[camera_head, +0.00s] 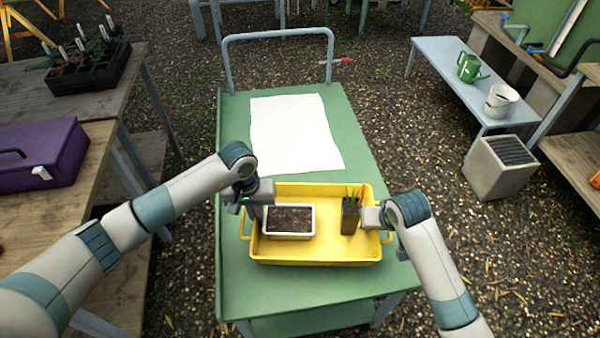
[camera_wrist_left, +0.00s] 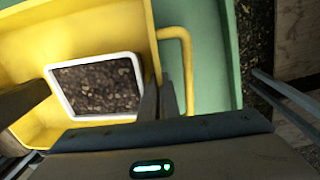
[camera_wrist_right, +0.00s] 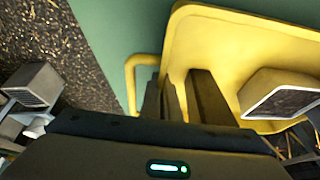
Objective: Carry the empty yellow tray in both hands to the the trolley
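The yellow tray (camera_head: 315,256) is on or just above the green top of the trolley (camera_head: 235,290), at its near end; I cannot tell if it touches. It is not empty: a white-rimmed box of soil (camera_head: 289,221) and a brown pot of thin sticks (camera_head: 350,215) stand in it. My left gripper (camera_wrist_left: 158,88) has its fingers close together across the tray's left wall, beside the handle loop. My right gripper (camera_wrist_right: 163,88) does the same at the right wall. The inner faces of the fingers are hidden.
White paper (camera_head: 292,132) lies on the trolley beyond the tray, before its grey push bar (camera_head: 278,34). A wooden bench with a purple box (camera_head: 45,158) is at left.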

